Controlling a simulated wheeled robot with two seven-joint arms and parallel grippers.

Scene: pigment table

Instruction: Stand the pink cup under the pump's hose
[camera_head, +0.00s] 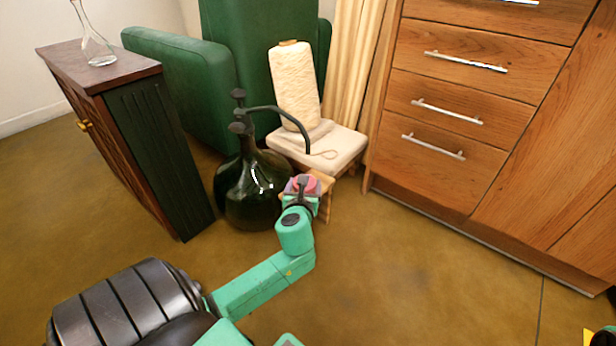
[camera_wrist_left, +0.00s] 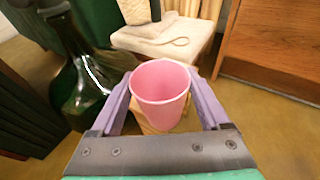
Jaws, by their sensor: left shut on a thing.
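My left gripper (camera_head: 302,188) is shut on the pink cup (camera_wrist_left: 160,82). In the left wrist view the cup is upright, mouth up and looks empty, between the two purple fingers. In the head view only a bit of pink (camera_head: 305,181) shows at the gripper. The pump (camera_head: 239,112) sits on a dark green glass bottle (camera_head: 250,190) left of the gripper. Its black hose (camera_head: 290,112) arches right and bends down, ending above the gripper in the picture. I cannot tell whether the cup is directly below the hose end.
A small wooden stand (camera_head: 325,180) is partly hidden behind the gripper. Behind it, a cushioned stool (camera_head: 345,150) bears a cream yarn cone (camera_head: 295,85). A dark cabinet (camera_head: 150,140) stands left, wooden drawers (camera_head: 450,130) right. The floor (camera_head: 420,270) in front is clear.

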